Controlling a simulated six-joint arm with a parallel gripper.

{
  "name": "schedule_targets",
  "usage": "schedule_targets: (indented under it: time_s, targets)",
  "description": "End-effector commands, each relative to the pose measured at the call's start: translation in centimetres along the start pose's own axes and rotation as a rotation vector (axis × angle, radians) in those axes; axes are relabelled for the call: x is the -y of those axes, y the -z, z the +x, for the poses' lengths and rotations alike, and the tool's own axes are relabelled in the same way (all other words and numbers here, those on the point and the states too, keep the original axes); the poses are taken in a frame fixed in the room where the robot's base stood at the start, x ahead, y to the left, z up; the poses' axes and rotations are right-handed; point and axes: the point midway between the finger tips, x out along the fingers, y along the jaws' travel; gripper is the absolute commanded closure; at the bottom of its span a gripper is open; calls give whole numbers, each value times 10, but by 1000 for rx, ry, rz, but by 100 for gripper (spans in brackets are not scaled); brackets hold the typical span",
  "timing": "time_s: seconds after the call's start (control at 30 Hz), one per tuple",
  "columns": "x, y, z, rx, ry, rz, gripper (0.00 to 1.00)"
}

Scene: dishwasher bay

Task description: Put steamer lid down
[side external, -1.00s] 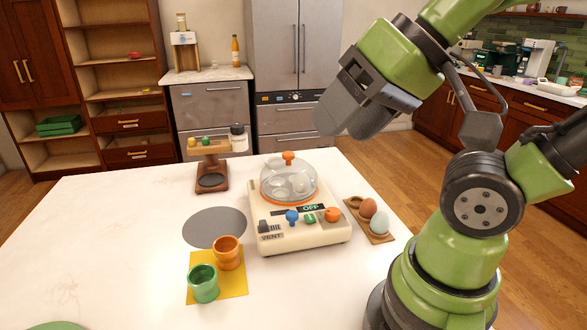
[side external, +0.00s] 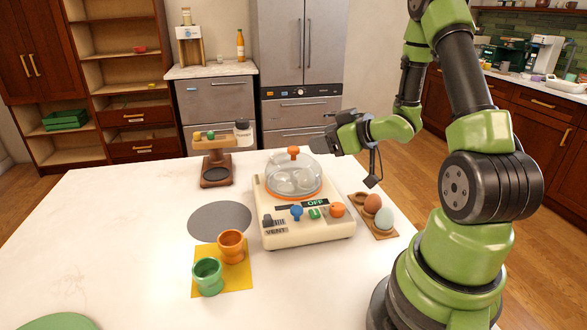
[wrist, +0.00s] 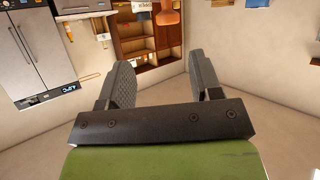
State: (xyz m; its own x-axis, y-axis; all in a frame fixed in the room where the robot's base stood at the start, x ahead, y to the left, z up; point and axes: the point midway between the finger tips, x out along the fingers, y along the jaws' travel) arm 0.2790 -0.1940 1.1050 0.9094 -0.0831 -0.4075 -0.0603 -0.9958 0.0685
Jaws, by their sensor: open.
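The steamer lid (side external: 276,172) is a clear dome with an orange knob (side external: 293,151) and an orange rim. It sits on the cream steamer base (side external: 320,233), with pale rounded shapes, likely eggs, visible beneath it. My gripper (side external: 322,143) points left, just right of the knob at about its height in the side view. In the wrist view my gripper (wrist: 163,78) has its two grey fingers spread with nothing between them. An orange shape, apparently the knob (wrist: 167,15), shows beyond the fingers at the top.
A grey round mat (side external: 219,221) lies bare on the counter left of the steamer. An orange cup (side external: 231,246) and a green cup (side external: 208,277) stand on a yellow mat (side external: 240,280). A wooden holder (side external: 382,234) with two eggs sits at right. A wooden stand (side external: 217,172) is behind.

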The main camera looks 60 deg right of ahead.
Motion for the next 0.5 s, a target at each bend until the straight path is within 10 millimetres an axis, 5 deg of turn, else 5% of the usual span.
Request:
schedule_targets:
  time_s: [0.23, 0.5]
  targets:
    - [4, -21, -3, -116, 79, 44, 42]
    - [8, -16, 34, -124, 86, 41, 42]
